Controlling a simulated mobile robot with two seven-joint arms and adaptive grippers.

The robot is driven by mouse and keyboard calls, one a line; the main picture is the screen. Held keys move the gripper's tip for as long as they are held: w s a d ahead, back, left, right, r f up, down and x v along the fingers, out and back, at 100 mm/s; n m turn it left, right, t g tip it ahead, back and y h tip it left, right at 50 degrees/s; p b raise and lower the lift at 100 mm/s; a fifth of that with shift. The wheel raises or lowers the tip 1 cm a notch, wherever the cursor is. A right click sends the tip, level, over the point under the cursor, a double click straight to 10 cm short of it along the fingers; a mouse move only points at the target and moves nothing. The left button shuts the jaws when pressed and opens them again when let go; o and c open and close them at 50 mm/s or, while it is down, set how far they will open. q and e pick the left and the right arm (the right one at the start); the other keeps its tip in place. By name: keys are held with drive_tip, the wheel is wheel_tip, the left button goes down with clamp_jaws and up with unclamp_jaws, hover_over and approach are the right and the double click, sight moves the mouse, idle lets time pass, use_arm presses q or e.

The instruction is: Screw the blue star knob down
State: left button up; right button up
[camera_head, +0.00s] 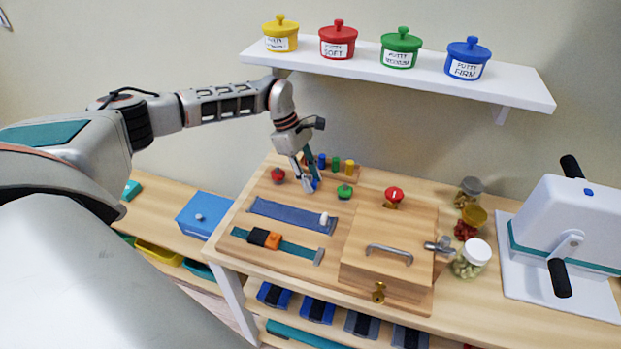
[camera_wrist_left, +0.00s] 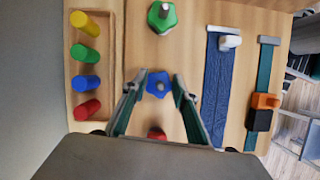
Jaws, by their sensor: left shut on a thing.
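The blue star knob (camera_wrist_left: 158,84) sits on the wooden board between the fingertips of my left gripper (camera_head: 308,187). In the left wrist view my left gripper (camera_wrist_left: 157,90) has one finger on each side of it, and it is shut on the knob from above. In the head view the fingers mostly hide the blue knob. The green star knob (camera_head: 345,191) stands to its right, and also shows in the left wrist view (camera_wrist_left: 162,17). A red knob (camera_head: 278,175) is to its left, partly hidden by my gripper in the wrist view (camera_wrist_left: 157,133). My right gripper is not in view.
Several coloured pegs (camera_wrist_left: 88,80) stand in a tray just behind the knobs. A blue strap (camera_head: 285,214) and a green strap with a buckle (camera_head: 265,240) lie in front. A wooden box (camera_head: 388,245) with a handle is at right. A shelf (camera_head: 430,82) with putty pots hangs above.

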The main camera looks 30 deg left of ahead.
use_arm(q)
drive_tip(key=shift+w+a+r, duration=0.1)
drive_tip(key=shift+w+r, duration=0.15)
drive_tip(key=shift+r, duration=0.1)
drive_tip(key=o, duration=1.1)
drive_tip(key=shift+c, duration=0.2)
drive_tip(key=shift+o, duration=0.2)
drive_tip(key=shift+s+f, duration=0.1)
drive_tip(key=shift+s, duration=0.05)
